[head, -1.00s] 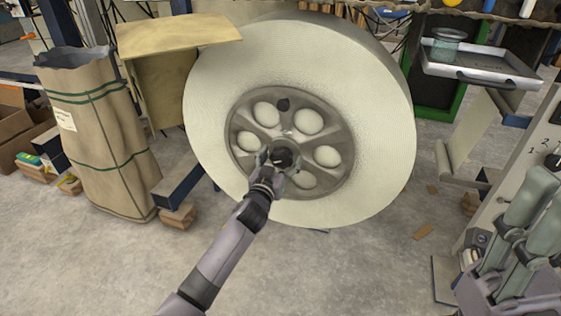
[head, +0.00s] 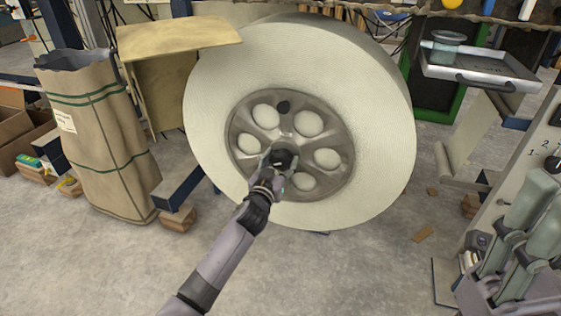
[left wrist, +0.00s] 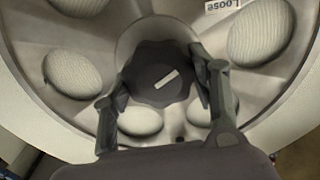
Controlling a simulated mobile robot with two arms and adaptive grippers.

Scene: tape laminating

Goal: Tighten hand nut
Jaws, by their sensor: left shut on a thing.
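The hand nut (head: 283,157) is a dark, lobed knob at the centre of the grey spoked hub (head: 240,127) of a big cream-coloured roll. My left gripper (head: 279,162) reaches up to it from below and is shut on it. In the left wrist view the nut (left wrist: 158,92) sits between the two fingers, with a short white mark on its face. A label reading "Loose" (left wrist: 222,5) shows upside down on the hub at the top edge. My right gripper is not in view.
A tall brown paper bag (head: 97,140) and a cardboard piece (head: 175,36) stand left of the roll (head: 385,120). A metal tray (head: 478,68) with a glass jar (head: 447,45) is at upper right. A control panel with a dial (head: 553,162) is at right.

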